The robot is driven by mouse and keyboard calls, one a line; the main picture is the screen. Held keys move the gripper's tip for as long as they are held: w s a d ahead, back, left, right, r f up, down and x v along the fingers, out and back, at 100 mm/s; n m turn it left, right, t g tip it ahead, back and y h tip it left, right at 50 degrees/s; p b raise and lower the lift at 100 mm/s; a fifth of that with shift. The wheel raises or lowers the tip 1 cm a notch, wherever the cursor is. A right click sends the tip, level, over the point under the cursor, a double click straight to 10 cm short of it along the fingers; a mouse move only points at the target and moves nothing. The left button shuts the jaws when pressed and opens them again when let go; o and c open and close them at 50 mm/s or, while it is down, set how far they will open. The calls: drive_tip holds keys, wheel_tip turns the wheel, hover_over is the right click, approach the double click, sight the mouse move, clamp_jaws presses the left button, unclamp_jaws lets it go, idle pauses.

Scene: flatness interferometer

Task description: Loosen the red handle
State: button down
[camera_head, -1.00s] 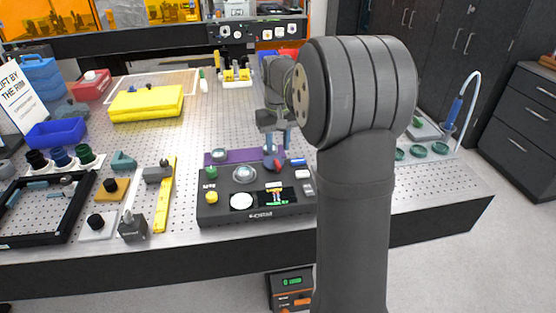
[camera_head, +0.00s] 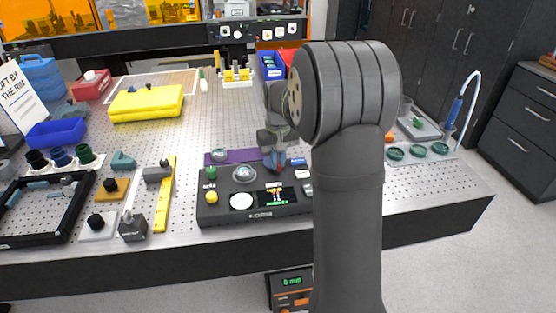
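The red handle (camera_head: 279,169) is at the back right of the dark control box (camera_head: 222,216), on the bench. Only a small bit of red shows; my gripper hides the rest. My gripper (camera_head: 273,163) points down over the handle, with its bluish fingertips at the handle's height. I cannot tell whether the fingers are apart or closed on it. The box also carries a green knob (camera_head: 211,173), a clear dome (camera_head: 243,174), a white round disc (camera_head: 241,202), a yellow button (camera_head: 211,197) and a small lit screen (camera_head: 277,197).
My arm blocks the bench right of the box. A purple strip (camera_head: 233,156) lies behind the box. A yellow bar (camera_head: 164,196) and black frame (camera_head: 46,208) lie left. Green-rimmed cups (camera_head: 418,152) stand right. An orange-and-black readout unit (camera_head: 291,291) sits below the bench edge.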

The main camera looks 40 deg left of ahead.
drive_tip(key=shift+m, duration=0.8)
drive_tip(key=c, duration=1.5)
unclamp_jaws()
drive_tip(key=shift+o, duration=0.2)
drive_tip(key=shift+r, duration=0.1)
wheel_tip(320, 180, up, 17)
drive_tip(key=shift+r, duration=0.15)
